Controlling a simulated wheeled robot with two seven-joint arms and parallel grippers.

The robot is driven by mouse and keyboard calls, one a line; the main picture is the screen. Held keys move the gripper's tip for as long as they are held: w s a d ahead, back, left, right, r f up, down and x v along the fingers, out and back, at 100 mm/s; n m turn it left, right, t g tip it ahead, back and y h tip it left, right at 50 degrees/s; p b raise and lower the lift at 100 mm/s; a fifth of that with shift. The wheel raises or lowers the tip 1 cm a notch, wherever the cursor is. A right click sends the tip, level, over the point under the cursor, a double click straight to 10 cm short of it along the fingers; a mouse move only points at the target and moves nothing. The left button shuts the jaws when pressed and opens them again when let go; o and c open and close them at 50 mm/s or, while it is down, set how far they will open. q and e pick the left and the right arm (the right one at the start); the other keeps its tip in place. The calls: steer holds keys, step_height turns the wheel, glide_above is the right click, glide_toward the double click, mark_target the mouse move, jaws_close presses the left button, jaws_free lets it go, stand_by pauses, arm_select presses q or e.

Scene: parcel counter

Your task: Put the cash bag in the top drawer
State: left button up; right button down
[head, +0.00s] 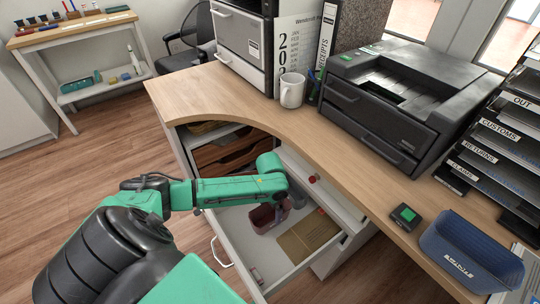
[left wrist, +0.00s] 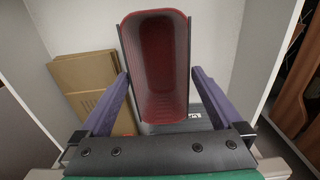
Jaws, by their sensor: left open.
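A dark red, open-topped, pouch-like thing (head: 262,219), which may be the cash bag, is inside an open white drawer (head: 238,232). In the left wrist view the red thing (left wrist: 155,60) stands between my left gripper's fingers. My left gripper (left wrist: 158,72) is open, with one finger on each side of it; I cannot tell whether they touch it. In the head view my left arm reaches over the drawer and hides part of its inside. My right gripper is not in view.
Flat brown cardboard (head: 308,236) lies in the drawer, right of the red thing. The wooden counter (head: 240,95) overhangs behind. On it are a white mug (head: 292,90), a black printer (head: 400,100), a blue tray (head: 470,258) and black sorting trays (head: 500,140).

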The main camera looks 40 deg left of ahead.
arm_select(q)
step_height(320, 180, up, 9)
steer(key=p, duration=0.1)
steer(key=shift+p, duration=0.4)
